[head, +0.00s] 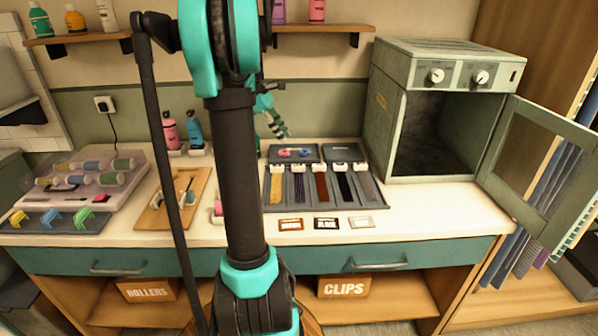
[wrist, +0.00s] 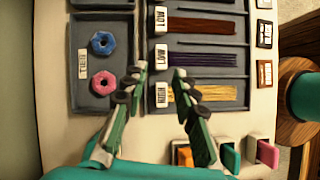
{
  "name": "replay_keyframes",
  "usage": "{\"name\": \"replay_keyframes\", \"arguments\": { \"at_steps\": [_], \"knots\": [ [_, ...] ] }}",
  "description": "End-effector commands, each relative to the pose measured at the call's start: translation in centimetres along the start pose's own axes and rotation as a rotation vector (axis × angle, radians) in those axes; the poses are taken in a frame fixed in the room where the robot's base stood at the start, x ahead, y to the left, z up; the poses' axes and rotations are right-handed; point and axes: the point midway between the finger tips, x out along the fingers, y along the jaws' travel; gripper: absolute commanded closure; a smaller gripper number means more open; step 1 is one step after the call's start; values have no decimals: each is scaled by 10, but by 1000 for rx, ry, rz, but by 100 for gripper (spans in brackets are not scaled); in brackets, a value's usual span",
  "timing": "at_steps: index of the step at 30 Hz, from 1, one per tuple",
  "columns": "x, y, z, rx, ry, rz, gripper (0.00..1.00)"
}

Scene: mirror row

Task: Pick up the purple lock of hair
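The purple lock of hair (head: 299,188) lies in a slot of the grey sectioned tray (head: 318,205), between the yellow lock (head: 276,190) and the brown lock (head: 321,187). In the wrist view the purple lock (wrist: 205,59) lies right of a white LOW label, above the yellow lock (wrist: 207,93). My gripper (wrist: 157,77) is open and empty above the tray. Its right fingertip shows close to the label end of the purple lock. In the head view my gripper (head: 279,130) is partly behind my arm.
A black lock (head: 345,187) and a grey lock (head: 368,187) share the tray. Blue (wrist: 103,43) and pink (wrist: 103,83) rings lie in a compartment beside them. An open-doored cabinet (head: 440,110) stands at right. Small label cards (head: 326,223) lie in front.

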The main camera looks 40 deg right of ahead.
Motion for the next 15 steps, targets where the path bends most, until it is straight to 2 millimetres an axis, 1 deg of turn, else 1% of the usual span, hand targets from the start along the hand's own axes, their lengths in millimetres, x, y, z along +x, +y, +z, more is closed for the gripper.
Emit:
{"name": "replay_keyframes", "arguments": {
  "at_steps": [1, 3, 9, 12, 15],
  "knots": [
    [11, 0, 0, 1, 0, 0, 72],
    [25, 0, 0, 1, 0, 0, 72],
    [59, 0, 0, 0, 0, -1, 72],
    [69, 0, 0, 1, 0, 0, 72],
    [74, 0, 0, 1, 0, 0, 72]
  ]
}}
